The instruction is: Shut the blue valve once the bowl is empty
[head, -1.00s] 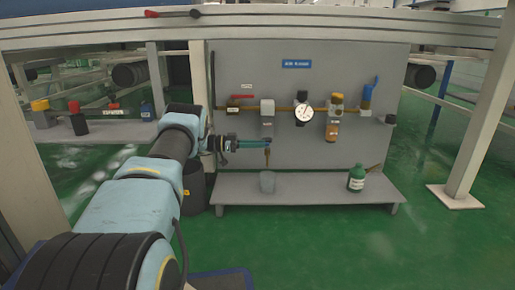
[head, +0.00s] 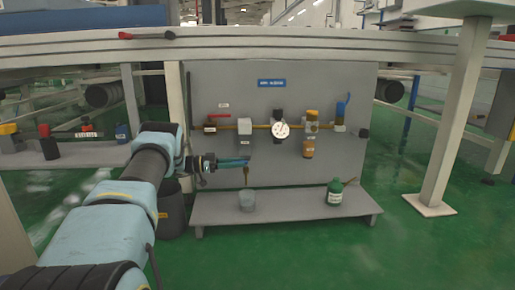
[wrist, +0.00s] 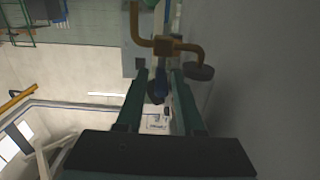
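A blue lever valve (head: 343,110) stands at the right end of the brass pipe on the grey panel. A grey square-topped unit (head: 244,127) hangs left of the gauge, with a brass drain (head: 246,174) below it. A grey cup (head: 247,201) stands on the bench under the drain; its inside is hidden. My gripper (head: 238,162) points right, just above the drain. In the wrist view its fingers (wrist: 160,78) stand apart, with a narrow blue part (wrist: 161,84) showing between them. I cannot tell whether they touch it. A brass fitting (wrist: 163,47) is just beyond.
A round gauge (head: 280,130), an amber unit (head: 309,147) and a red-handled valve (head: 212,121) share the pipe. A dark bin (head: 172,212) is at the bench's left. Green floor in front is clear.

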